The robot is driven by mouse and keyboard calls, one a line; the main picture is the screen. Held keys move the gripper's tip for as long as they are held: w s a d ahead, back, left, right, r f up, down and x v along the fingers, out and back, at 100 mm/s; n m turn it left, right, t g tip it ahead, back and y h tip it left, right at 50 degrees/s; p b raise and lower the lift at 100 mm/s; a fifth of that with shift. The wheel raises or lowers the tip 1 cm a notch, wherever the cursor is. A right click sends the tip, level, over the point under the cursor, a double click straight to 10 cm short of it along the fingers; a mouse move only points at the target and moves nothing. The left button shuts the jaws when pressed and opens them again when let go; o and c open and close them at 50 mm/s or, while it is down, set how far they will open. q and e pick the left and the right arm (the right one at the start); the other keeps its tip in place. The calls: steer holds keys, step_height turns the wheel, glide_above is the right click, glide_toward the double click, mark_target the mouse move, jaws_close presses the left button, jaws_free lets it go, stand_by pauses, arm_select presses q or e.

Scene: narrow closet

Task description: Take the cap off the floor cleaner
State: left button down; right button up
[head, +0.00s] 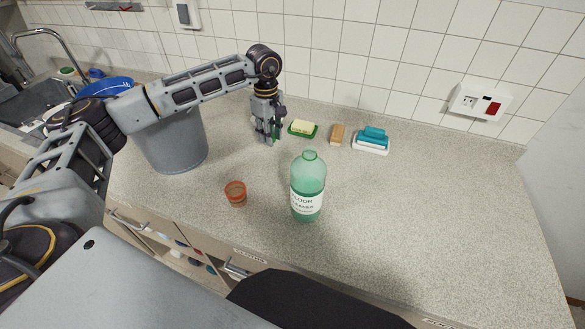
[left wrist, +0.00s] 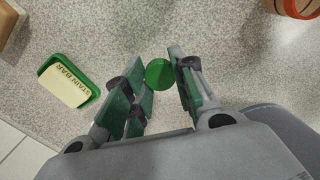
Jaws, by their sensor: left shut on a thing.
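The floor cleaner (head: 307,192) is a translucent green bottle with a white label, upright near the counter's front. Its neck looks bare, with no cap on it. My left gripper (head: 269,138) points down behind and left of the bottle, over the counter near the back wall. In the left wrist view, my left gripper (left wrist: 164,82) is shut on a round green cap (left wrist: 159,73), held between the fingertips. Whether the cap touches the counter I cannot tell. My right gripper is not in view.
A green soap dish with a stain bar (head: 303,128), a wooden brush (head: 337,134) and a blue sponge on a white holder (head: 371,147) line the back. A terracotta cup (head: 236,194) stands left of the bottle, a grey bucket (head: 172,145) farther left. The counter's right side is clear.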

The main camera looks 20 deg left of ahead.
arm_select(q)
steer(key=n, duration=0.2)
steer(key=s+n, duration=0.1)
steer(key=n, duration=0.1)
steer(key=r+n, duration=0.1)
steer(key=n, duration=0.1)
steer(key=shift+s+a+n+b, duration=0.15)
steer(key=shift+a+n+b, duration=0.15)
steer(key=shift+b, duration=0.1)
steer(key=shift+s+a+r+n, duration=0.15)
steer(key=shift+s+n, duration=0.35)
steer(key=shift+n, duration=2.8)
steer(key=shift+s+d+r+n, duration=0.15)
steer(key=shift+s+n, duration=0.3)
steer(key=shift+n, duration=2.85)
steer(key=shift+s+a+r+n, duration=0.2)
steer(key=shift+s+n, duration=0.3)
steer(key=shift+n, duration=2.8)
steer(key=shift+f, duration=0.1)
glide_above(264, 166)
steer(key=shift+f, duration=3)
steer(key=shift+f, duration=1.9)
